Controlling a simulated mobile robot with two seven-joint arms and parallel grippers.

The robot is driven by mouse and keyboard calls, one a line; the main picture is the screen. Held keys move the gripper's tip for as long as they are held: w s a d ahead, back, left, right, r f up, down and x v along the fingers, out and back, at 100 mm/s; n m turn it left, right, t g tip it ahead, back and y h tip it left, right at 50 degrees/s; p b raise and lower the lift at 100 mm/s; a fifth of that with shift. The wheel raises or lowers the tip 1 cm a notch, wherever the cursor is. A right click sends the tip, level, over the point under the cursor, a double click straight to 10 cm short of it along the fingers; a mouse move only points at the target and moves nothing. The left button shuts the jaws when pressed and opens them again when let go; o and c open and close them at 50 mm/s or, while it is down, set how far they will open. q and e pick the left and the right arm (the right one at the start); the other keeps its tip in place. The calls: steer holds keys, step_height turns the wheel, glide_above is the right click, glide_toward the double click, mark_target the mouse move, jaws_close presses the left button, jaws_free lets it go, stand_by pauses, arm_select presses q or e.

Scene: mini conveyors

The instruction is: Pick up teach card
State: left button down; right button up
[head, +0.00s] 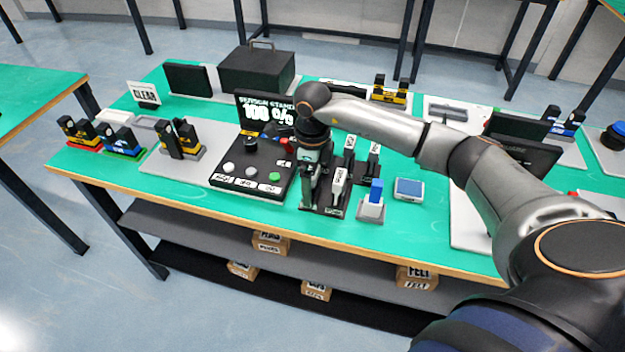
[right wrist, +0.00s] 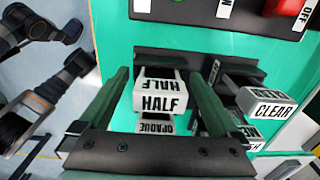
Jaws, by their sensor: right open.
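The right wrist view shows a white block lettered HALF (right wrist: 160,102), a block lettered OPAQUE (right wrist: 154,127) and a block lettered CLEAR (right wrist: 270,108). They look like the teach cards, in a dark rack (right wrist: 180,55). My right gripper (right wrist: 163,75) is open, its two green fingers on either side of the HALF block, with no clear grip on it. In the head view my right gripper (head: 313,182) points down over the left part of the black rack (head: 325,211), hiding the card there. White upright pieces (head: 339,182) stand to its right. My left gripper is not in view.
A black control box (head: 240,183) with buttons and a screen (head: 265,112) stands just left of the rack. A grey stand with a blue piece (head: 375,190) and a blue-topped pad (head: 408,189) are to the right. The green table's front strip is clear.

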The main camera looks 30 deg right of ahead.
steer(key=shift+c, duration=0.3)
steer(key=c, duration=1.4)
steer(key=shift+r, duration=0.15)
